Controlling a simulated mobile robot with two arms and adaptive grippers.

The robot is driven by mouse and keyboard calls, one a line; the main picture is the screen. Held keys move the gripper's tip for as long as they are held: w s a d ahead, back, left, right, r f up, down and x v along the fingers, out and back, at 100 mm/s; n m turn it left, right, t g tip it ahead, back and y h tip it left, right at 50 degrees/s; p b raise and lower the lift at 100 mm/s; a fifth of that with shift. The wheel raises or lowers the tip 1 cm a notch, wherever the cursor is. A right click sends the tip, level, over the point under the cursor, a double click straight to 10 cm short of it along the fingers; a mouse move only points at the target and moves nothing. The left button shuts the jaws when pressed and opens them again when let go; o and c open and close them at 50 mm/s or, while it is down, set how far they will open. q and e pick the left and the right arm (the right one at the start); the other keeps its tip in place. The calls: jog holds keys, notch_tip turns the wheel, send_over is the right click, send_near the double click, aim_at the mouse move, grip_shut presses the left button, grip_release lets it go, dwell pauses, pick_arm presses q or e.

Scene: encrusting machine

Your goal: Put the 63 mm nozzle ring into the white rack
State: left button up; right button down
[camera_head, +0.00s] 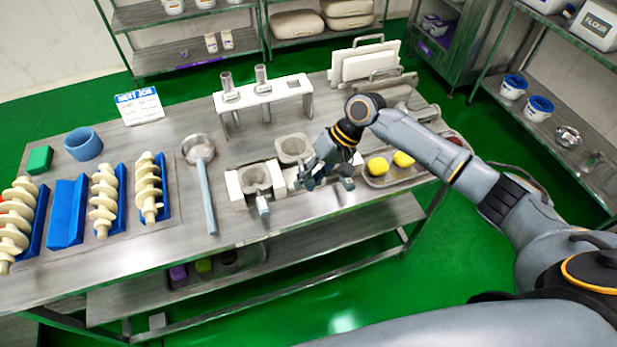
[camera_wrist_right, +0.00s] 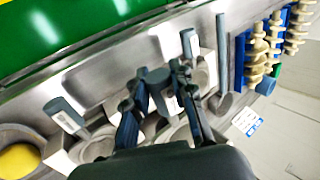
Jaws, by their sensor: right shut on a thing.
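The white rack (camera_head: 234,188) stands near the front edge of the table in the head view. A grey ring (camera_head: 255,176) sits in its left part, with its handle toward the front edge. My right gripper (camera_head: 325,178) is at the right part of the rack. In the right wrist view my right gripper (camera_wrist_right: 153,88) is shut on a grey labelled handle (camera_wrist_right: 158,88), that of a nozzle ring mostly hidden by the gripper. Another handled ring (camera_wrist_right: 92,146) sits beside it. The size labels are too small to read. My left gripper is not in view.
Another grey ring (camera_head: 293,148) lies behind the rack. A tray with yellow pieces (camera_head: 377,166) is to the right of the gripper. A long-handled ladle (camera_head: 199,150) is to the left. A white stand with metal tubes (camera_head: 262,94) stands behind.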

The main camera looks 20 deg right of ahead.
jog(key=shift+f+b, duration=0.4)
jog(key=shift+f, duration=1.15)
jog(key=shift+f+b, duration=1.05)
jog(key=shift+f, duration=1.2)
jog(key=c, duration=1)
grip_release()
jog(key=shift+c, duration=0.2)
jog(key=shift+o, duration=1)
